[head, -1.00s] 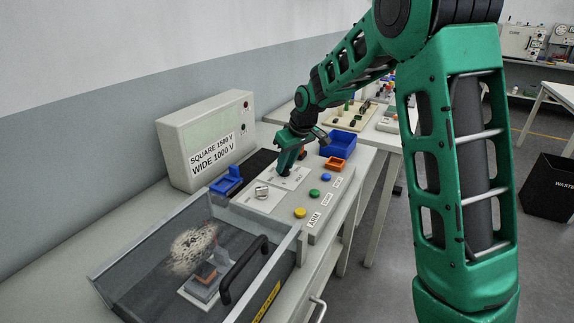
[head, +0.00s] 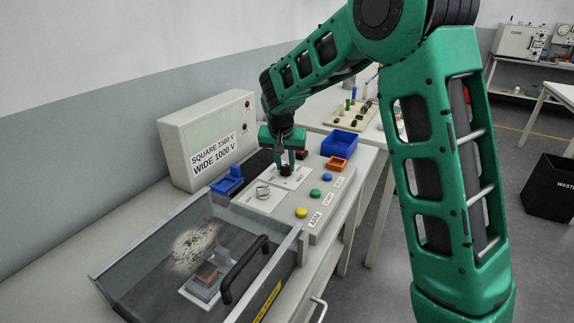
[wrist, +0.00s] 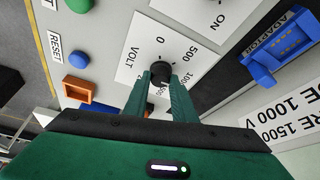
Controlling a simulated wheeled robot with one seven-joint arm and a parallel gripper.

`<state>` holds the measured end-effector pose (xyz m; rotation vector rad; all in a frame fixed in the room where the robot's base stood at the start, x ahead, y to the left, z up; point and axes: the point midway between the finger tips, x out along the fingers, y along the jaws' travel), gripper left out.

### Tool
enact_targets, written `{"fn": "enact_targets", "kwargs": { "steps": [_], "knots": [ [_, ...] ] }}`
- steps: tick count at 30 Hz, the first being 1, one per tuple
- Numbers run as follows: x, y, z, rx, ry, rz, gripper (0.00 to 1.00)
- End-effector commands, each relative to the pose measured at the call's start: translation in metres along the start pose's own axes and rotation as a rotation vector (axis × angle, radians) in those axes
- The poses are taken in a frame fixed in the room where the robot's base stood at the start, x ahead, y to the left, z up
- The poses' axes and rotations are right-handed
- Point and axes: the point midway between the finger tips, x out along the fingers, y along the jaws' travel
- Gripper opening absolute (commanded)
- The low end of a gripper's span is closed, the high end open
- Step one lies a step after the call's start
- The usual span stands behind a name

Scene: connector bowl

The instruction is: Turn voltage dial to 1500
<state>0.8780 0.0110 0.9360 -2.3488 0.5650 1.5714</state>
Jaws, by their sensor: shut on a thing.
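The black voltage dial (wrist: 160,69) sits on a white plate (wrist: 128,68) marked VOLT, with 0, 500 and 1000 legible around it. The 1500 mark is mostly hidden by my gripper, and I cannot tell which mark the dial points at. My gripper (wrist: 161,83) is shut on the dial, one green finger on each side of it. In the head view my gripper (head: 286,166) points straight down onto the dial on the grey panel.
A metal ON switch (head: 263,192) and yellow, green and blue buttons (head: 315,193) are close by. A sign (head: 212,152) reads SQUARE 1500 V, WIDE 1000 V. A clear-lidded box (head: 195,260) stands in front. Blue (head: 340,144) and orange bins stand behind.

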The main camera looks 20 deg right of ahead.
Motion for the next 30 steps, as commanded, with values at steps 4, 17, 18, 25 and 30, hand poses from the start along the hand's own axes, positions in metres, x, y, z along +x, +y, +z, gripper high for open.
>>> {"fn": "enact_targets", "kwargs": {
  "steps": [4,17,18,25,30],
  "knots": [
    [-0.0005,-0.0025,-0.0028,0.130,0.006,0.051,0.01],
    [-0.0001,-0.0064,-0.0039,0.507,0.005,0.205,0.01],
    [0.0003,-0.0065,-0.0039,0.542,0.006,0.219,0.01],
    [0.0003,-0.0081,-0.0052,0.733,0.006,0.296,0.01],
    [0.0005,-0.0089,-0.0060,0.848,0.006,0.343,0.01]
  ]
}}
